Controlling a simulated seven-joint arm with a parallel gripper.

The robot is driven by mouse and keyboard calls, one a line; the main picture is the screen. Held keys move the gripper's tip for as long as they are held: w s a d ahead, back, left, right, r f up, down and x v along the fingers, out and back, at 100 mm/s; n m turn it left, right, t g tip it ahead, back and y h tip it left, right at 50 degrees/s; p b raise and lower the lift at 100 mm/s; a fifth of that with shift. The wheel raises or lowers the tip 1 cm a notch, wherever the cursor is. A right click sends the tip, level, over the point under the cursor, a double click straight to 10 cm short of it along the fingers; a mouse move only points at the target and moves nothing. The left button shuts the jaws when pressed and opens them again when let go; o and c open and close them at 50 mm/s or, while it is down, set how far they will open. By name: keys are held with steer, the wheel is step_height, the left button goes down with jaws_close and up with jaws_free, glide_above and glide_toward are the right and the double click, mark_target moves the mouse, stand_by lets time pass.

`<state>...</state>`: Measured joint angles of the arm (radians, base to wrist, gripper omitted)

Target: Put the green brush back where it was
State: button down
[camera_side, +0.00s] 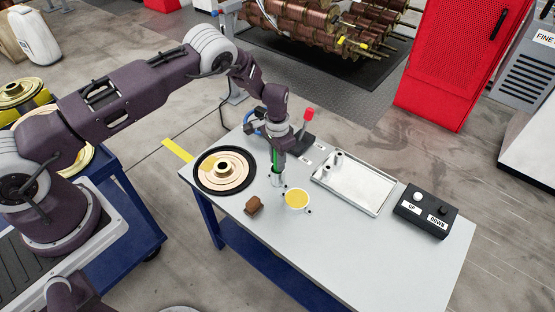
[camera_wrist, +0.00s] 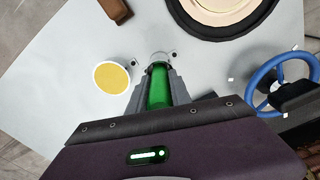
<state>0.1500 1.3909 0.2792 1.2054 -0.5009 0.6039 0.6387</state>
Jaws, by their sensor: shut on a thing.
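My gripper (camera_side: 277,158) is above the table, left of its middle. It is shut on the green brush (camera_wrist: 158,88), whose green handle shows between the two grey fingers in the wrist view. In the side view a thin strip of green (camera_side: 275,157) shows at the fingers. The brush looks close to upright. Directly below it is a small pale metal holder (camera_side: 277,180), with its rim and small side lugs showing in the wrist view (camera_wrist: 160,57). The brush's lower end is hidden, so I cannot tell whether it is inside the holder or just above it.
A white cup of yellow stuff (camera_side: 297,199) stands close by, with a brown block (camera_side: 254,206) beside it. A black-rimmed turntable (camera_side: 225,187) is at left. A metal tray (camera_side: 370,191), a black button box (camera_side: 426,212) and a blue handwheel (camera_wrist: 284,82) also stand on the table.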

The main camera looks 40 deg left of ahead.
steer(key=c, duration=1.2)
jaws_free()
steer(key=shift+f, duration=0.15)
steer(key=shift+o, duration=0.2)
step_height(320, 180, up, 12)
steer(key=shift+s+r, duration=0.1)
steer(key=shift+r, duration=0.1)
